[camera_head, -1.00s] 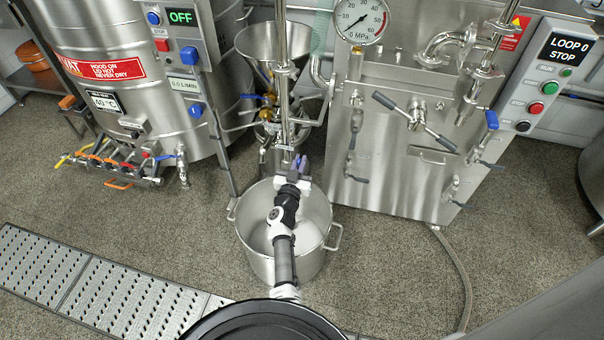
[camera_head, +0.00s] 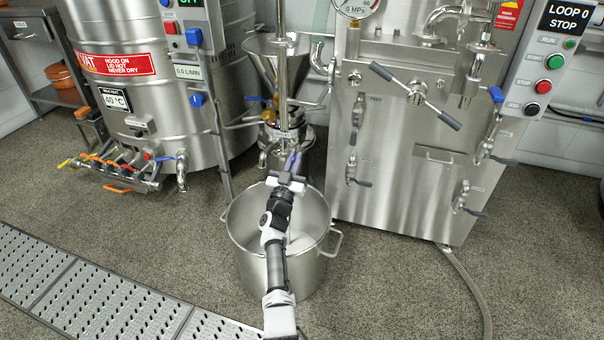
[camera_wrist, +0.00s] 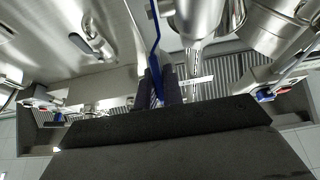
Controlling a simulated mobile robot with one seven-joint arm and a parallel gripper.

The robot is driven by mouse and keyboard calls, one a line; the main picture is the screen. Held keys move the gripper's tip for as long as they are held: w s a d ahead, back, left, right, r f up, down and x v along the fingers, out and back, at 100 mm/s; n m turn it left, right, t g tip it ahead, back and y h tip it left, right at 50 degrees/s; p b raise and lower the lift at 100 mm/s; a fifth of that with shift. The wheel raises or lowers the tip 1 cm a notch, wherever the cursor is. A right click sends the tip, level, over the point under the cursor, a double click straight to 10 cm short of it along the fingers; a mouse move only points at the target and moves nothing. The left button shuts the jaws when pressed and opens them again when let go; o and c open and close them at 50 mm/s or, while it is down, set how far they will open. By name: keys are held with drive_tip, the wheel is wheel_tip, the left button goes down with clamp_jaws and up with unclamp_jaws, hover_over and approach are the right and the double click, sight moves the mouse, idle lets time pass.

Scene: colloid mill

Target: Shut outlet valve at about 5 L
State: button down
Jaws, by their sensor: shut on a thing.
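My gripper (camera_head: 293,163) is above the back rim of a large steel pot (camera_head: 312,268), just below the colloid mill's outlet area. In the wrist view the gripper (camera_wrist: 158,92) has a long blue lever (camera_wrist: 154,35) between its fingers, and it is shut on that lever. This is the outlet valve's handle; the valve body is largely hidden. A steel spout (camera_wrist: 196,50) shows just right of the lever. The mill's funnel hopper (camera_head: 268,62) stands behind the gripper. The liquid level in the pot cannot be read.
A steel vat (camera_head: 130,75) stands at left, with small valves at its base. A steel homogenizer cabinet (camera_head: 400,190) with levers and a LOOP 0 STOP display (camera_head: 570,30) stands at right. A perforated floor grate (camera_head: 90,290) lies front left. A hose (camera_head: 470,285) runs along the floor at right.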

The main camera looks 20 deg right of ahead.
drive_tip(key=shift+s+a+f+t+b, duration=0.15)
drive_tip(key=shift+t+b, duration=0.15)
drive_tip(key=shift+b, duration=0.5)
drive_tip(key=c, duration=1.5)
unclamp_jaws()
wheel_tip(320, 180, up, 20)
drive_tip(key=p, duration=0.7)
drive_tip(key=shift+p, duration=0.3)
